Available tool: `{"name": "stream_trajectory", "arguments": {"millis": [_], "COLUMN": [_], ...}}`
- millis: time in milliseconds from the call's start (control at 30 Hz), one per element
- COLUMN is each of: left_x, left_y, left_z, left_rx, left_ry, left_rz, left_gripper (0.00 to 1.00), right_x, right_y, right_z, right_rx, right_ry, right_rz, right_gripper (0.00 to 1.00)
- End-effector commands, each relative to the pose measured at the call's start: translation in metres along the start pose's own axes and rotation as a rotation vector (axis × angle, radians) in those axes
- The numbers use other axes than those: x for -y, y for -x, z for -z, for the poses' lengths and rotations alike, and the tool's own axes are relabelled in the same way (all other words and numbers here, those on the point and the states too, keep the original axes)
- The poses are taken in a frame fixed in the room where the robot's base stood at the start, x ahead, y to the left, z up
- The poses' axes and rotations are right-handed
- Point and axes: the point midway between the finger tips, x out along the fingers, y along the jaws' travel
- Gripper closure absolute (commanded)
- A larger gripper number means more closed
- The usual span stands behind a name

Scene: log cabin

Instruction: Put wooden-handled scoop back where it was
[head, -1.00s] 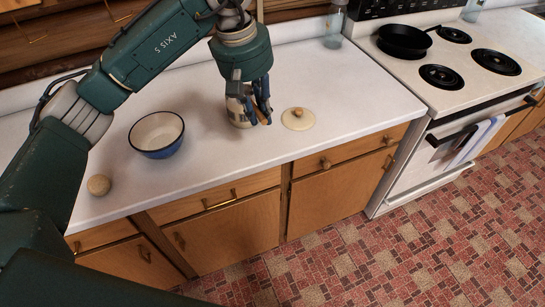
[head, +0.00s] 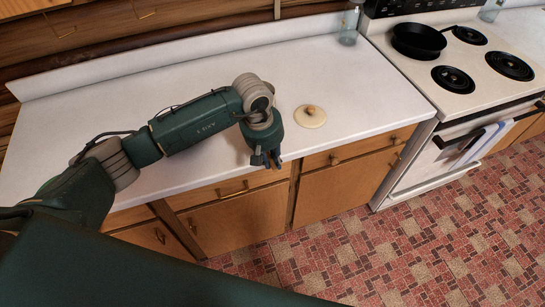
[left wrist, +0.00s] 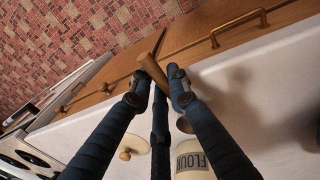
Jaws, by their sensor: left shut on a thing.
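My left gripper (head: 266,160) is over the front edge of the counter. In the left wrist view its fingers (left wrist: 160,82) are closed around the wooden handle of the scoop (left wrist: 151,69). A grey part that may be its metal bowl (left wrist: 184,124) shows below the fingers. The scoop cannot be made out in the head view. A cream canister marked FLOUR (left wrist: 190,160) stands on the counter in the left wrist view; my arm hides it in the head view. My right gripper is not in view.
A round cream lid with a wooden knob (head: 310,116) lies on the counter (head: 180,75), right of my gripper. A glass bottle (head: 349,27) stands at the back. The stove (head: 440,95) with a black pan (head: 418,41) is to the right. The counter's back left is clear.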

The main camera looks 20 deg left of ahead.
Motion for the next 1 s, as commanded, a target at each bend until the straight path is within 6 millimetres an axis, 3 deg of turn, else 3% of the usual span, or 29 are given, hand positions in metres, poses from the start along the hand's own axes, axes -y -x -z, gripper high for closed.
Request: {"name": "stream_trajectory", "arguments": {"millis": [467,500,567,967,1000], "left_x": [0.002,0.001,0.001,0.000,0.001], "left_y": [-0.010,-0.008,-0.008,-0.003,-0.001], "left_z": [0.001,0.000,0.000,0.000,0.001], "left_rx": [-0.002,-0.002,-0.001,-0.001,-0.004], "left_ry": [-0.001,-0.001,-0.001,-0.001,-0.002], "left_rz": [-0.001,-0.001,0.000,-0.001,-0.002], "left_gripper": [1.00,0.78,0.66,0.65,0.65], "right_x": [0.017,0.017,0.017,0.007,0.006], "right_y": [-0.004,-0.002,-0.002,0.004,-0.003], "right_z": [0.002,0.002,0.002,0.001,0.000], "right_rx": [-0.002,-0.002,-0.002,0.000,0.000], "right_ry": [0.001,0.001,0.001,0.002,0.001], "right_rz": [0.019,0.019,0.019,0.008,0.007], "right_gripper": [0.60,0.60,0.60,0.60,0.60]}}
